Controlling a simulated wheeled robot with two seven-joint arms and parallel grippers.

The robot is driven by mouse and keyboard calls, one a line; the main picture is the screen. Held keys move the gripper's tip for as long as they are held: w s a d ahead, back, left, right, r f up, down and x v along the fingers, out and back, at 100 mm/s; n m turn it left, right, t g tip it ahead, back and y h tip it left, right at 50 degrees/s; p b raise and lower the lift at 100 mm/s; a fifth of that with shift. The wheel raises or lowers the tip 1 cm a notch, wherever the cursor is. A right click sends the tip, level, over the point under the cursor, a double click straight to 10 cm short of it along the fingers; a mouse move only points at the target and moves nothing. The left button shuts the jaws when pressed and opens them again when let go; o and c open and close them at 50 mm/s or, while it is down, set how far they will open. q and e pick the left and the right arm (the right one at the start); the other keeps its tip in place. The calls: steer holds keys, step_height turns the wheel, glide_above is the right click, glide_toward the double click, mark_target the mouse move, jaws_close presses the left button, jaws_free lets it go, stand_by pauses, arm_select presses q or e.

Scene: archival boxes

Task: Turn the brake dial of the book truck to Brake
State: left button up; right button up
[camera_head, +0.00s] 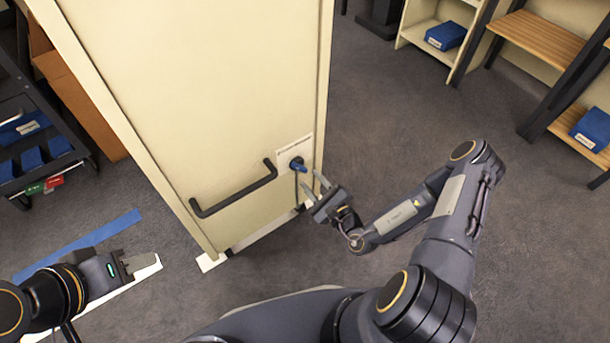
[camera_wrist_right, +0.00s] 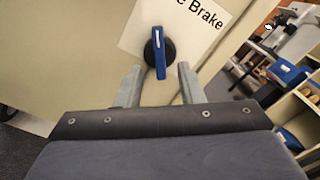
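The brake dial (camera_head: 297,164) is a dark round base with a blue lever, on a white label plate on the cream end panel of the book truck (camera_head: 200,90). In the right wrist view the dial (camera_wrist_right: 157,52) shows its blue lever close to upright, slightly tilted, below the printed word "Brake". My right gripper (camera_head: 311,186) faces the panel just in front of the dial. Its fingers (camera_wrist_right: 160,84) are apart, one on each side of the lever's lower end, with gaps visible. My left gripper (camera_head: 130,264) is low at the left, away from the truck; its finger gap is not clear.
A black handle bar (camera_head: 233,192) sticks out of the panel left of the dial. A dark cart (camera_head: 40,140) with blue boxes stands at the far left. Shelves with blue boxes (camera_head: 446,36) stand at the upper right. Open carpet lies right of the truck.

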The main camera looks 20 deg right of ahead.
mark_target(301, 170)
steer(key=shift+b+x, duration=0.5)
steer(key=shift+x, duration=1.75)
steer(key=shift+c, duration=0.4)
jaws_close()
